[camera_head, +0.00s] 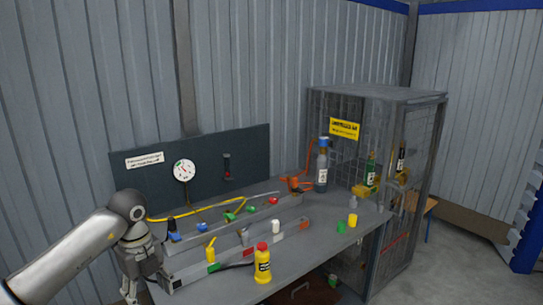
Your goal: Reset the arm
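My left arm (75,254) comes in from the left, with its wrist bent downward. My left gripper (141,284) hangs at the left end of the grey workbench (325,246), in front of the bench's near left corner. I see nothing held in it, but its fingers are small and dark, so how far they are apart is unclear. My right arm and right gripper are not in view.
A gauge (184,170) is on the back panel. A mesh cage (408,150) stands right. Floor is clear at front right.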

